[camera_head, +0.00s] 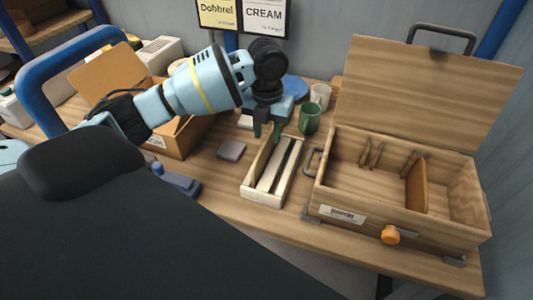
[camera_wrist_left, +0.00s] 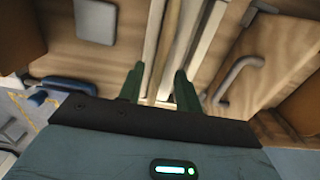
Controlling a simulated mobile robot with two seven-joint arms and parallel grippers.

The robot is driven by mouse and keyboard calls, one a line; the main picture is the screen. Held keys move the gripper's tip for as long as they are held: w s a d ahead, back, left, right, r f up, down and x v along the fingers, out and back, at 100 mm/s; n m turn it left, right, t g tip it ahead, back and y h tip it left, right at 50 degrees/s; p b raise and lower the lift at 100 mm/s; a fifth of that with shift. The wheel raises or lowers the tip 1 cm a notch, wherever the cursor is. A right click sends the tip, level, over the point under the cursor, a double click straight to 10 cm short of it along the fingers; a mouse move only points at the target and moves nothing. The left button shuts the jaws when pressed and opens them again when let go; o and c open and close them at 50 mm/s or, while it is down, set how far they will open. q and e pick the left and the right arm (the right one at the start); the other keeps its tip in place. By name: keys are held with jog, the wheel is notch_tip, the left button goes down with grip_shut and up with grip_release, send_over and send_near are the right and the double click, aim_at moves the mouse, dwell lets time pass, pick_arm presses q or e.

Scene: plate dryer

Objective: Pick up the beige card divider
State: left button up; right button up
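A narrow pale wooden tray (camera_head: 262,197) stands on the table, left of the large wooden box. Long thin pale strips, which look like upright card dividers (camera_head: 284,165), lie lengthwise in it; I cannot tell for sure which is the beige one. In the left wrist view the strips' edges (camera_wrist_left: 171,45) run up from between the fingers. My left gripper (camera_head: 268,131) is over the tray's far end, fingers pointing down. In the left wrist view it is open (camera_wrist_left: 159,88), with green fingertips on either side of a strip and no visible grip. My right gripper is not in view.
The large wooden box (camera_head: 350,215) has its lid up, an orange knob (camera_head: 390,235) and a brown panel (camera_head: 417,185) inside. A green cup (camera_head: 310,118) stands close behind the tray. A cardboard box (camera_head: 180,137) and a grey square block (camera_head: 231,150) are left.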

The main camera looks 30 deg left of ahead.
aim_at(266, 154)
pick_arm(q)
jog(key=shift+s+f, duration=0.2)
jog(key=shift+f, duration=2.4)
jog(key=shift+c, duration=0.2)
grip_shut()
